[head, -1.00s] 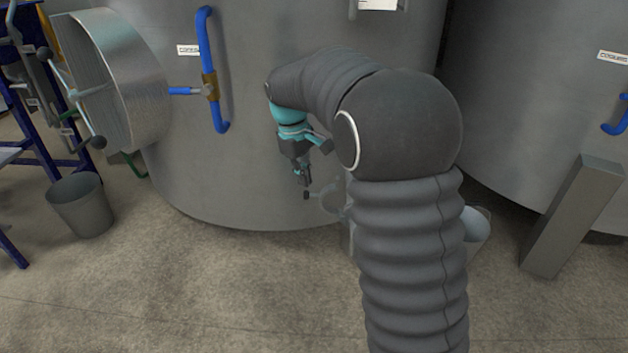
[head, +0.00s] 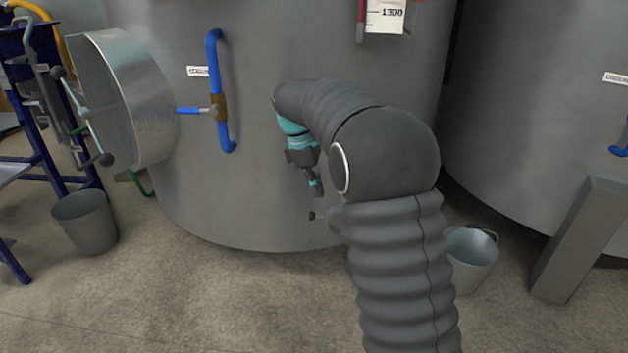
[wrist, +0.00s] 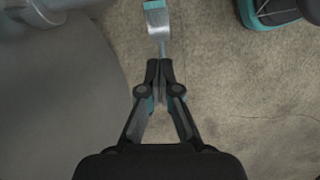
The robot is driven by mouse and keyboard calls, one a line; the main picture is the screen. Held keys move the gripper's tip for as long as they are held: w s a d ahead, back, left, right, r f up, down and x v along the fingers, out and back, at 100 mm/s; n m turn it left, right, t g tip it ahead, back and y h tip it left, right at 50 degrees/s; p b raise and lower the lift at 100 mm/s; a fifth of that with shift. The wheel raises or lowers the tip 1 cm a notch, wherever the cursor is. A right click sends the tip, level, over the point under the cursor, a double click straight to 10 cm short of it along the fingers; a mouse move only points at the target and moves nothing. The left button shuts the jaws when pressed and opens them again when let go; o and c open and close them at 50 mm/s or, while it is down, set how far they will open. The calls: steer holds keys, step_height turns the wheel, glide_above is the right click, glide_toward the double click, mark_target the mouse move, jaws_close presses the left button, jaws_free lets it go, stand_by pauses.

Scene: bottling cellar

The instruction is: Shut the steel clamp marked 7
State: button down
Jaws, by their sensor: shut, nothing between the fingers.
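My gripper (head: 317,186) points down in front of the large grey tank, fingers together and empty. In the wrist view my gripper (wrist: 160,66) has its tips together. A flat steel piece with a teal end (wrist: 157,28) lies just beyond the tips; it may be part of the clamp, and I cannot tell whether it touches them. In the head view a small fitting with a dark knob (head: 312,215) sticks out low on the tank, just below my gripper. My arm hides its right side. No mark 7 is readable, and I cannot tell the clamp's state.
A grey bucket (head: 85,222) stands at left, another bucket (head: 472,258) right of my arm. A grey post (head: 580,242) leans at right. The front floor is clear.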

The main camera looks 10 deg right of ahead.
mark_target(327, 216)
steer(key=shift+x, duration=2.5)
steer(key=shift+d, duration=0.1)
steer(key=shift+s+d+r+y, duration=0.1)
steer(key=shift+d+r+y, duration=0.1)
steer(key=shift+y, duration=0.1)
